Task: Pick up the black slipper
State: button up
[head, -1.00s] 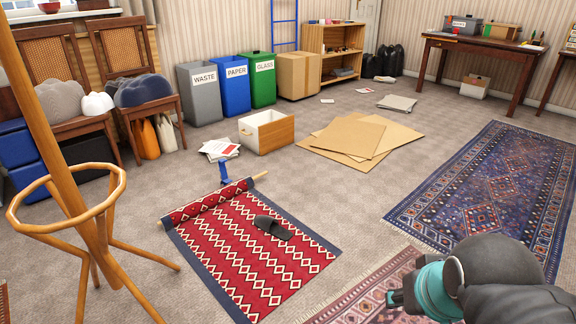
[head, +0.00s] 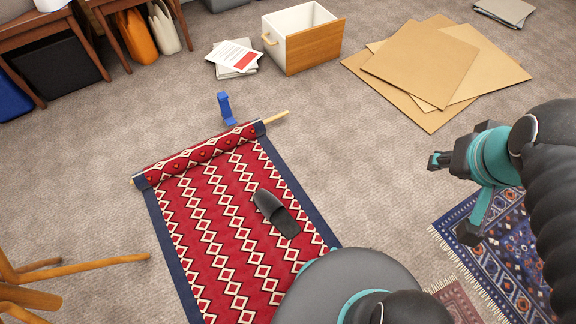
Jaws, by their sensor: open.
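The black slipper (head: 276,213) lies on the red patterned rug (head: 212,244), right of the rug's middle. Its rounded toe end points up and left in the head view. My gripper (head: 436,161) is at the right, well apart from the slipper and above the carpet. It is open, and nothing shows between its fingers. My own arm covers the lower right part of the red rug.
A blue object (head: 226,107) stands by the rug's rolled end. Behind are papers (head: 233,57), a white drawer (head: 299,38) and flat cardboard (head: 425,62). Wooden stand legs (head: 62,263) are at the left. A blue patterned rug (head: 505,255) is at the right.

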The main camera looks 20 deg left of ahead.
aim_at(264, 200)
jog(key=i, duration=3.45)
jog(key=u, duration=4.15)
jog(key=i, duration=0.5)
